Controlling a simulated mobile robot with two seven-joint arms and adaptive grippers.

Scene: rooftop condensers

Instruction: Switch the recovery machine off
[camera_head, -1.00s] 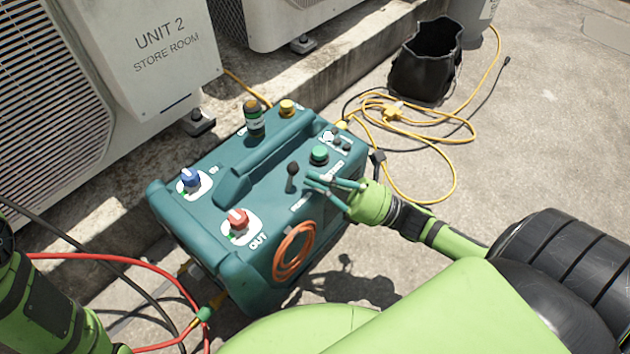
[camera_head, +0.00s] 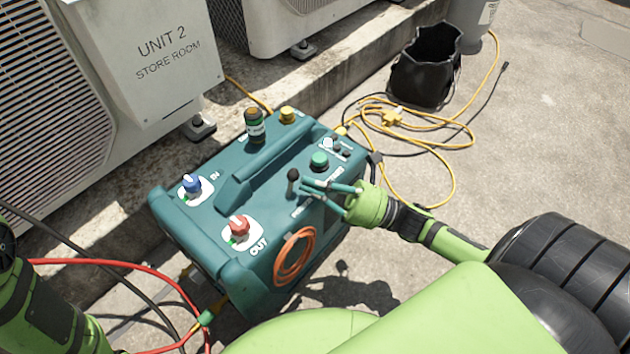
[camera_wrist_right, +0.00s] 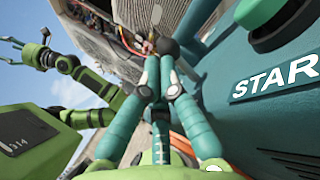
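The recovery machine (camera_head: 185,220) is a teal box on the ground, with a blue IN knob (camera_head: 191,184), a red OUT knob (camera_head: 238,227) and a green button (camera_head: 319,160) on top. A black ball-ended lever (camera_head: 293,175) stands upright near the button. My right gripper (camera_head: 304,184) reaches in from the right, its fingertips drawn together just beside the lever; contact is unclear. In the right wrist view its fingers (camera_wrist_right: 158,62) converge in front of the dark ball (camera_wrist_right: 168,47). My left gripper (camera_wrist_right: 12,46) shows small in the wrist view, fingers apart and empty.
An orange hose coil (camera_head: 295,256) hangs on the machine's near side. A condenser (camera_head: 160,50) stands behind left. A black bucket (camera_head: 425,75) and looped yellow cable (camera_head: 455,145) lie beyond. Red hoses (camera_head: 110,262) run at lower left. Open concrete lies to the right.

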